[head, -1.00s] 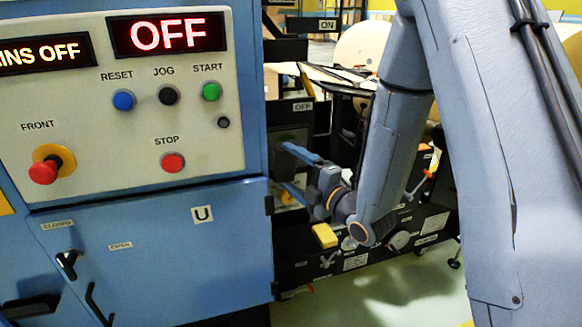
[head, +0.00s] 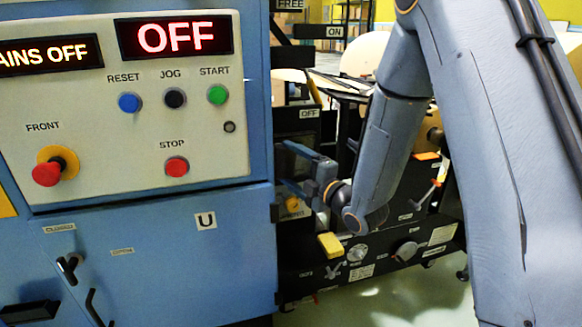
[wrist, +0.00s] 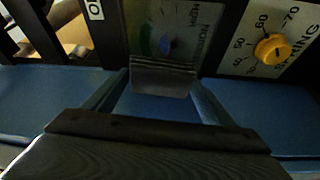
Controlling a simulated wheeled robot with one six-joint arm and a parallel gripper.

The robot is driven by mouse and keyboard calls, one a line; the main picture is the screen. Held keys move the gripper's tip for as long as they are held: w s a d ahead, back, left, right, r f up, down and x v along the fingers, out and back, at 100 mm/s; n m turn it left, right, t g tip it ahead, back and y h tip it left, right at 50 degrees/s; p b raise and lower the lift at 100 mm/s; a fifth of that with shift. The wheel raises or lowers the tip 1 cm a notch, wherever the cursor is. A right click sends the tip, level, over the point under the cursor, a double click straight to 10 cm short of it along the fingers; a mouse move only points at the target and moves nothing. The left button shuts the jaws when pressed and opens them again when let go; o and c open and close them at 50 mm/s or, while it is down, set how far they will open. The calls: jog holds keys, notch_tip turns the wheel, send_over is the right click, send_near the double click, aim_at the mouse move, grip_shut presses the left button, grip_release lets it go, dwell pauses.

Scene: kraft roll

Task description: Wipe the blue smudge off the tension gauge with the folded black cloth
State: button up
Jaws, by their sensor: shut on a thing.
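The tension gauge (wrist: 178,22) is a pale, dim dial plate at the top middle of the wrist view, with its lettering upside down. A dark blue smudge (wrist: 168,45) shows on its face. My gripper (wrist: 160,84) is shut on the folded black cloth (wrist: 163,78), which shows as a dark grey layered block between the fingertips. The cloth is just below the smudge in the picture; I cannot tell whether it touches the gauge. In the head view my gripper (head: 290,168) reaches in beside the blue cabinet, and the gauge is largely hidden there.
A yellow knob (wrist: 273,48) on a numbered dial sits right of the gauge. The blue cabinet (head: 150,250) with its button panel (head: 130,130) stands close on the left. A yellow block (head: 330,245) sticks out below my gripper. Pale floor lies at the lower right.

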jog(key=shift+w+a+b, duration=0.25)
jog(key=shift+w+b, duration=0.1)
jog(key=shift+w, duration=0.65)
dwell(0.4)
jog(key=shift+d, duration=0.1)
jog(key=shift+w+d+b, duration=0.8)
jog(key=shift+w+d, duration=0.25)
jog(key=shift+d, duration=2.5)
jog(key=shift+s+a+b, duration=0.15)
jog(key=shift+s+a, duration=0.2)
jog(key=shift+a, duration=0.9)
jog(key=shift+s+a+b, duration=0.15)
jog(key=shift+s+a, duration=0.2)
jog(key=shift+a, duration=0.9)
jog(key=shift+s+a+b, duration=0.15)
jog(key=shift+s+a, duration=0.2)
jog(key=shift+a, duration=0.9)
jog(key=shift+s+d, duration=0.3)
jog(key=shift+s, duration=0.65)
jog(key=shift+s+d, duration=0.35)
jog(key=shift+s, duration=0.65)
jog(key=shift+s+d, duration=0.3)
jog(key=shift+s, duration=0.65)
jog(key=shift+s+d, duration=0.2)
jog(key=shift+s, duration=0.55)
jog(key=shift+s+d, duration=0.2)
jog(key=shift+s, duration=0.5)
